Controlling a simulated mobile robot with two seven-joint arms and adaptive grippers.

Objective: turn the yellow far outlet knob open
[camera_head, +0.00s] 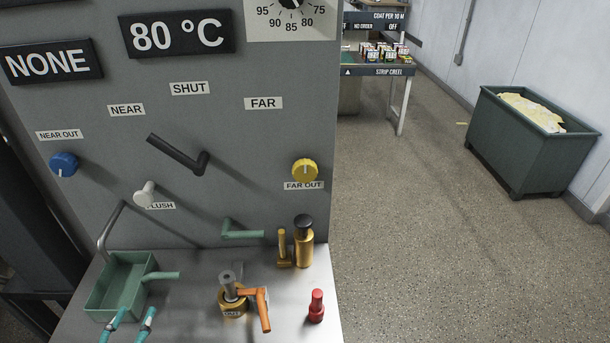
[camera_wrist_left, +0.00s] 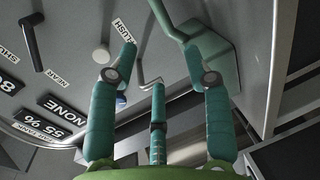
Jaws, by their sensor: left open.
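The yellow far outlet knob (camera_head: 305,170) is on the grey panel, just above the FAR OUT label (camera_head: 304,185). Its pale pointer line stands about upright. My left gripper (camera_head: 135,316) shows only as teal fingertips at the bottom left, in front of the green tray. It is far to the left of the yellow knob and lower. In the left wrist view its teal fingers (camera_wrist_left: 160,78) are spread with nothing between them. The yellow knob does not show in that view. My right gripper is in neither view.
A blue knob (camera_head: 64,164), a black lever (camera_head: 180,155) and a white flush knob (camera_head: 145,194) stick out from the panel. On the shelf are the green tray (camera_head: 94,299), brass fittings (camera_head: 303,247), an orange handle (camera_head: 262,308) and a red-capped piece (camera_head: 317,306).

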